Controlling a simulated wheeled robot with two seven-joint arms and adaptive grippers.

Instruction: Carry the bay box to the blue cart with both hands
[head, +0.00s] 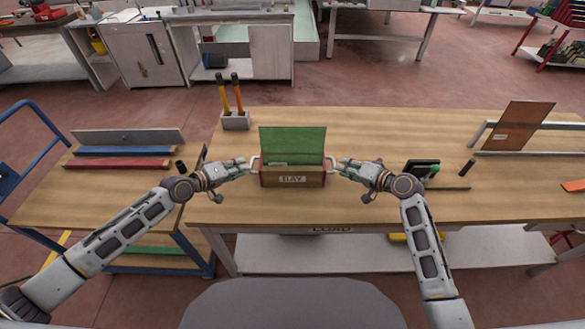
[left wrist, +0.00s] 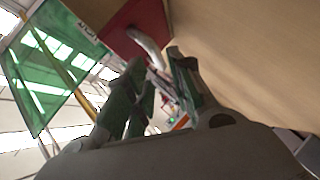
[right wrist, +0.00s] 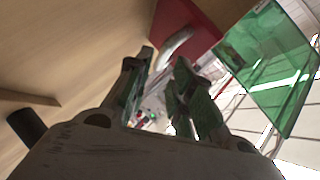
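The bay box (head: 308,181), red with a "BAY" label, sits on the wooden workbench (head: 380,205) with a green glass sheet (head: 293,142) standing in it. It has a pale handle at each end. My left gripper (head: 245,166) is at the left handle; its fingers are apart, with the handle (left wrist: 148,48) just off the fingertips in the left wrist view. My right gripper (head: 337,166) is at the right handle, fingers also apart, with the handle (right wrist: 174,46) near the tips in the right wrist view. The blue cart (head: 60,195) stands left of the bench.
The cart's top carries grey, blue and red strips (head: 120,163) at the back; its front is bare. A tool holder (head: 236,122) stands behind the box on the left. A dark device (head: 421,167) and a brown panel (head: 520,125) are to the right.

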